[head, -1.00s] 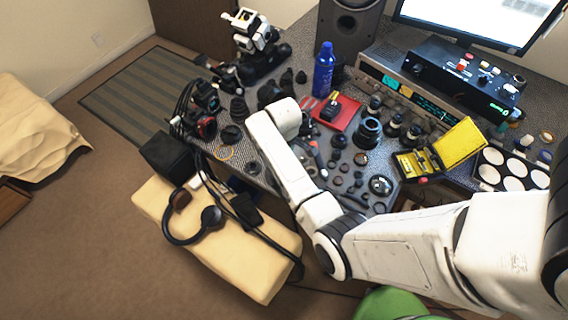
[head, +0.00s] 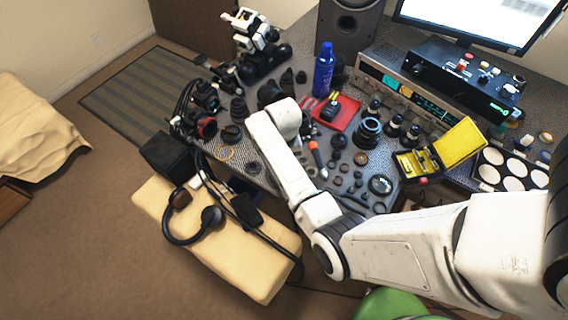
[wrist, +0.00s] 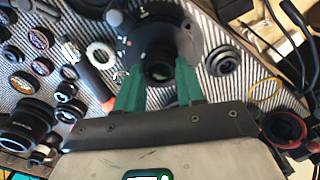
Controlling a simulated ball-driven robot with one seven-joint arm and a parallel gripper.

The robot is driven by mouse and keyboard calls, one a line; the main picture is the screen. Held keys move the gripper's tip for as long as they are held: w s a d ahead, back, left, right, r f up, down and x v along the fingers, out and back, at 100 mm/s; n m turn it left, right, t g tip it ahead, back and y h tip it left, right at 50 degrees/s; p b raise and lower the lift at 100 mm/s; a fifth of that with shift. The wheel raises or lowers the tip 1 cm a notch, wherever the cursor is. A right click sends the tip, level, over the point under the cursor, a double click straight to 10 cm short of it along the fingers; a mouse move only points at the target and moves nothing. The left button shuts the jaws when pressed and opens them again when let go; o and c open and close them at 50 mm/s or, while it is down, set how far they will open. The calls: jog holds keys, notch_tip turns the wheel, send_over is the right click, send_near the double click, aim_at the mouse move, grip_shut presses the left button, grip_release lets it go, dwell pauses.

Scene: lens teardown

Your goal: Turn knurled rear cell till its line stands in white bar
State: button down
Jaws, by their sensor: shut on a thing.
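In the wrist view my gripper (wrist: 159,78) has its two green fingers on either side of a dark, round rear cell (wrist: 160,71), shut on it. The cell sits at the middle of a larger dark lens body (wrist: 190,38) that lies on the patterned mat. Small pale marks show on the lens body, but I cannot make out the cell's line or a white bar. In the head view my arm hides the gripper and the cell.
An orange-handled tool (head: 317,155), several loose rings and lens parts lie near my arm. A blue bottle (head: 324,70) and red tray (head: 346,113) stand behind, and an open yellow case (head: 459,145) to the right. A small dark ring (wrist: 223,61) lies beside the lens body.

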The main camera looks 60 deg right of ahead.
jog(key=m, duration=0.4)
jog(key=c, duration=1.1)
grip_release()
jog(key=shift+m, duration=0.5)
jog(key=shift+c, duration=0.2)
jog(key=o, duration=0.5)
jog(key=shift+o, duration=0.2)
jog(key=shift+r, duration=0.1)
notch_tip(320, 180, up, 11)
jog(key=b, duration=0.1)
jog(key=shift+f, duration=0.2)
